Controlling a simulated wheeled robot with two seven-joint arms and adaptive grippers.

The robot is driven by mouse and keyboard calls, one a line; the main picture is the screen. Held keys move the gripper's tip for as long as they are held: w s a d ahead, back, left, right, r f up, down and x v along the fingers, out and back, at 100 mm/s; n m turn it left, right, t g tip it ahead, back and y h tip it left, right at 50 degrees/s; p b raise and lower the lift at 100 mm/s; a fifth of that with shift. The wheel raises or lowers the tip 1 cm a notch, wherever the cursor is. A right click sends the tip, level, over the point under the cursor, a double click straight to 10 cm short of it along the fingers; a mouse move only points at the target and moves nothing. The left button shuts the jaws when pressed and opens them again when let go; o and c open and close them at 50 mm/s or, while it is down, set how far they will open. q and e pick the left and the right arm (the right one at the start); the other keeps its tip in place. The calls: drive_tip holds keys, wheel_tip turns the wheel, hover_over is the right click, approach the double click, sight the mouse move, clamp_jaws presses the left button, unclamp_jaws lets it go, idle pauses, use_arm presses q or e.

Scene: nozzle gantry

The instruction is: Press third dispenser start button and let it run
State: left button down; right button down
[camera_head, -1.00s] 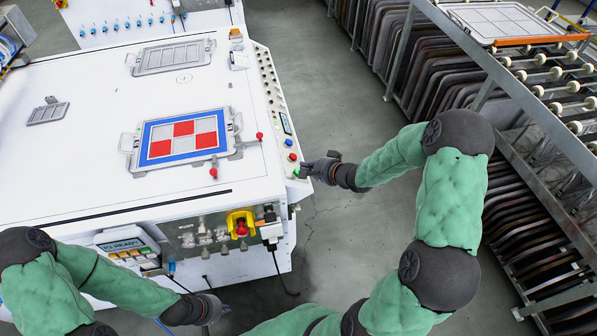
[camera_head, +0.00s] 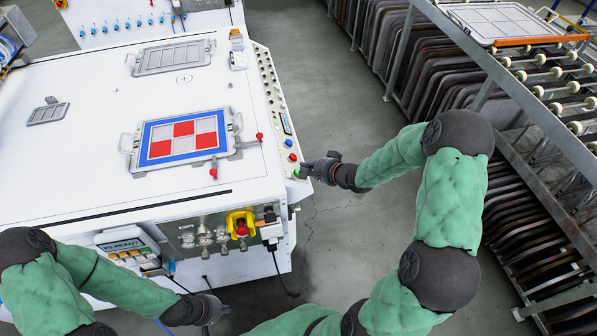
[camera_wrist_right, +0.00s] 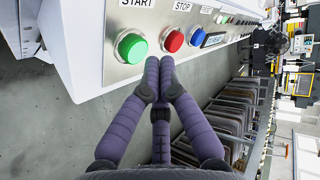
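A green button labelled START (camera_wrist_right: 132,48) sits on the sloped side panel of the white machine, with a red button labelled STOP (camera_wrist_right: 174,41) beside it. In the head view the green button (camera_head: 296,173) is at the panel's near end, just left of my right gripper (camera_head: 305,171). In the wrist view my right gripper (camera_wrist_right: 160,62) has its fingertips together, with nothing between them. The tips appear just below the buttons, between green and red; contact cannot be made out. My left gripper (camera_head: 218,309) hangs low in front of the machine; its fingers are too small to judge.
A blue button (camera_wrist_right: 197,36) and a small display follow along the panel. A lit display reading READY (camera_head: 122,244) and a yellow-framed red knob (camera_head: 240,225) are on the front face. A framed red-and-white tile (camera_head: 184,138) lies on top. A rack (camera_head: 540,190) stands right.

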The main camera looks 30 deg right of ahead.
drive_tip(key=shift+a+f, duration=0.15)
drive_tip(key=shift+a+f, duration=0.1)
drive_tip(key=shift+f, duration=0.1)
drive_tip(key=shift+a+f, duration=0.3)
drive_tip(key=shift+f, duration=0.1)
idle(1.2)
drive_tip(key=shift+d+r+p, duration=0.5)
drive_tip(key=shift+r+p, duration=0.25)
drive_tip(key=shift+p, duration=0.45)
